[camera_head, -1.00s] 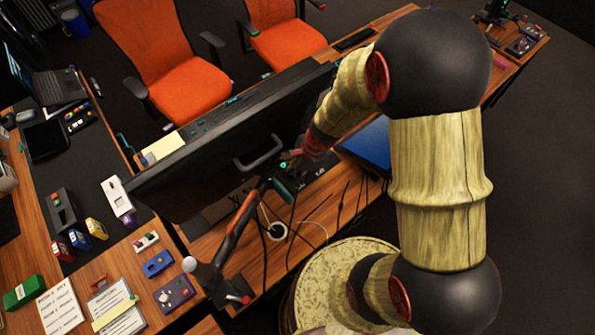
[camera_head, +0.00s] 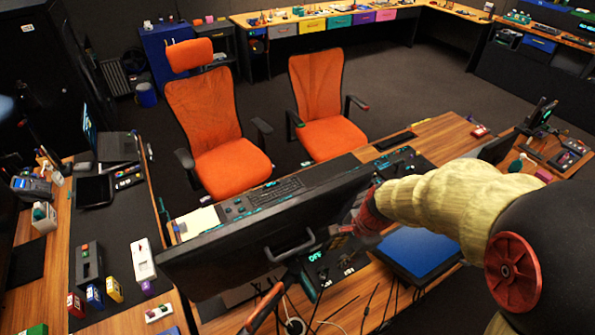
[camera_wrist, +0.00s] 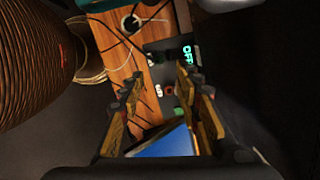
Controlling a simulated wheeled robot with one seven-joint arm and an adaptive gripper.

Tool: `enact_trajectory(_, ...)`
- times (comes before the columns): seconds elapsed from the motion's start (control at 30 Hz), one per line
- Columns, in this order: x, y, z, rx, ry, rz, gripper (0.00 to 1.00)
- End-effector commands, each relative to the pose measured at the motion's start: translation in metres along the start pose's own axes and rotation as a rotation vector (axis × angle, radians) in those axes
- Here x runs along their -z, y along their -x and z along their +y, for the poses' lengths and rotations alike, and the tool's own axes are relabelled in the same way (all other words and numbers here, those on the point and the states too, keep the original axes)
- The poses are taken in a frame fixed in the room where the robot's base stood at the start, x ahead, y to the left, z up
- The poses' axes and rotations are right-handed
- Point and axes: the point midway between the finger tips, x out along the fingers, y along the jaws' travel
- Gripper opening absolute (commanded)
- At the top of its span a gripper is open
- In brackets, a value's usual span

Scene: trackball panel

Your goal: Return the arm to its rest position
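My gripper (camera_head: 345,230) hangs over the desk beside the right end of the black monitor (camera_head: 270,235), seen from behind. My arm reaches to it from the lower right. In the wrist view my gripper (camera_wrist: 162,92) has its two fingers spread apart, with nothing between them but background. A small dark panel with lit "OFF" lettering (camera_head: 315,256) lies below the gripper; it also shows in the wrist view (camera_wrist: 187,56), beyond the right finger. No trackball can be made out.
A blue flat pad (camera_head: 415,250) lies right of the gripper. Loose cables (camera_head: 345,310) run over the desk in front. Two orange chairs (camera_head: 222,160) stand behind the desk. A side desk (camera_head: 105,240) at left holds small devices. Open floor lies behind the chairs.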

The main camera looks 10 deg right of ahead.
Motion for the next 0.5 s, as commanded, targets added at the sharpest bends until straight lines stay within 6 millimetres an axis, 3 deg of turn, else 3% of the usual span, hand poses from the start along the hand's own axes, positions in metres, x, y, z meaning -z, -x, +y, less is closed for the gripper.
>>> enact_trajectory(0.27,-0.002,0.0,0.003,-0.011,0.096,-0.006,0.34)
enact_trajectory(0.4,-0.005,-0.001,0.027,-0.073,0.306,-0.021,0.34)
enact_trajectory(0.5,-0.007,0.013,0.042,-0.099,0.502,-0.015,0.34)
